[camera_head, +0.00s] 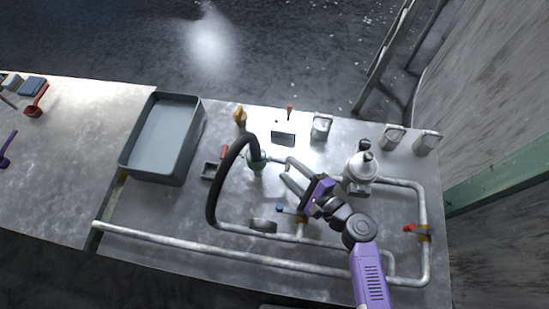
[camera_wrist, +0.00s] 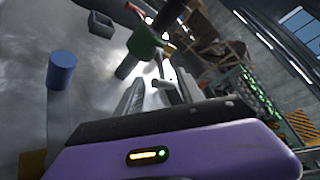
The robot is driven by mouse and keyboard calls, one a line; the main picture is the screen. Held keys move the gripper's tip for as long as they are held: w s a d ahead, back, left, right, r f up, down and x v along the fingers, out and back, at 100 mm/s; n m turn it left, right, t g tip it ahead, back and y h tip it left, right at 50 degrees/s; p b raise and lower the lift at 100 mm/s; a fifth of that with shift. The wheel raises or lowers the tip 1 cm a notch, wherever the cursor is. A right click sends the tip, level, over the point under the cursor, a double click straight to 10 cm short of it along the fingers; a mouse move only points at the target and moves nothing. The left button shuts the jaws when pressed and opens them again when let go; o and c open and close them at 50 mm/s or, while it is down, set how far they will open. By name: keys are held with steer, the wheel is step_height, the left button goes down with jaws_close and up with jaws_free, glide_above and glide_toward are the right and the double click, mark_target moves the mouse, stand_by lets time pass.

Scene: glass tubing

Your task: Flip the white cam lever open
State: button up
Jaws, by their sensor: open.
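My gripper (camera_head: 286,169) is open, its two fingers pointing up and left toward the green fitting (camera_head: 257,160) at the end of the black hose. In the wrist view the open fingers (camera_wrist: 158,76) reach toward the same green fitting (camera_wrist: 144,42), which lies just beyond their tips. I see nothing held between them. A small grey piece shows between the fingers, but I cannot tell what it is. I cannot clearly make out the white cam lever in either view; it may be hidden by the fingers or lost in the glare near the fitting.
A black hose (camera_head: 213,190) arches left of my gripper. Metal pipes (camera_head: 200,246) run along the front and right. A metal vessel (camera_head: 360,168) stands right of my gripper. A grey tray (camera_head: 185,170) sits left. A blue cap (camera_wrist: 62,70) stands near in the wrist view.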

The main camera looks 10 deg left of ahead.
mark_target(279, 161)
steer(key=x, duration=0.6)
steer(key=shift+w+a+f, duration=0.2)
steer(key=shift+w+a, duration=0.05)
steer(key=shift+a, duration=0.05)
steer(key=shift+c, duration=0.3)
